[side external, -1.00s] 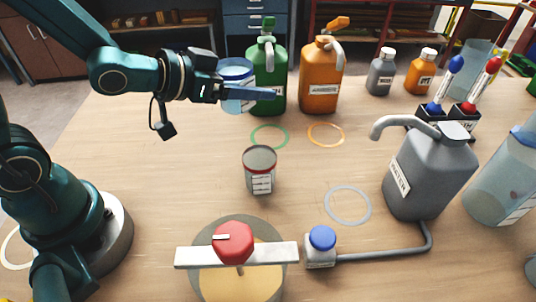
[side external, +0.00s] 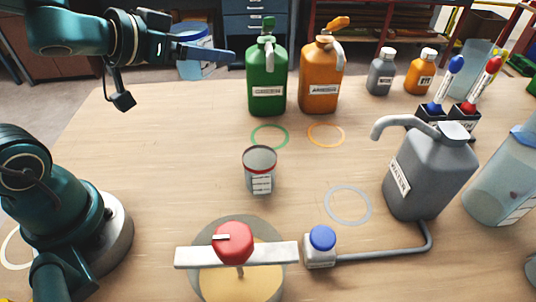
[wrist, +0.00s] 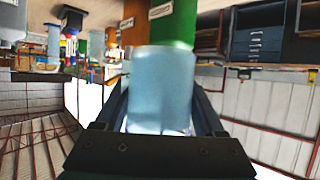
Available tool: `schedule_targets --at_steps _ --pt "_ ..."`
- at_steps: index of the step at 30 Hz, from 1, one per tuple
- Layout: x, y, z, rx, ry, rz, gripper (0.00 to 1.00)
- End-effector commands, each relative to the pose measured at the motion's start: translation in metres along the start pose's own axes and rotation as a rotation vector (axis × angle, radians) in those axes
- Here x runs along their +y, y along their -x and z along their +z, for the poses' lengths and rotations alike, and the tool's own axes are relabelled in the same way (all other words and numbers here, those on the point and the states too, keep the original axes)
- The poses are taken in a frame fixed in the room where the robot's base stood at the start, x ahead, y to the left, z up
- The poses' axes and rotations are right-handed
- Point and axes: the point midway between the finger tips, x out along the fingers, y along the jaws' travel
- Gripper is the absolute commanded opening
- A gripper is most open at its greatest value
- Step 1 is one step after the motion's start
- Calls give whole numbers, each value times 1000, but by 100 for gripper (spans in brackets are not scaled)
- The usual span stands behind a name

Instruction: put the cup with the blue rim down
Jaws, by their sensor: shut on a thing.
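The cup with the blue rim (side external: 192,70) is pale blue and see-through. It is held high at the back left, above the table's far edge. My gripper (side external: 215,56) is shut on its side, with one dark blue finger across the near side of the cup. In the wrist view the cup (wrist: 162,85) stands between my two fingers and fills the middle; its rim cannot be made out there. A second cup with a red rim (side external: 261,172) stands upright on the table near the middle.
A green bottle (side external: 266,85) and an orange bottle (side external: 320,80) stand right of the held cup. Green, orange and pale blue rings (side external: 347,205) mark the table. A grey water can (side external: 430,175) stands at the right. The table's left part (side external: 160,160) is clear.

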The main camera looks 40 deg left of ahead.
Motion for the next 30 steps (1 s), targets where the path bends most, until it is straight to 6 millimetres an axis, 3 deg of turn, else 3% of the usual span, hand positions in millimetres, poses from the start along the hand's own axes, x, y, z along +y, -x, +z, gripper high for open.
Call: schedule_targets --at_steps 14,25,30 --pt "7 0 -4 2 -23 39 0" --pt "28 2 -22 4 -92 185 0" --pt "51 3 -31 -3 -176 368 0"
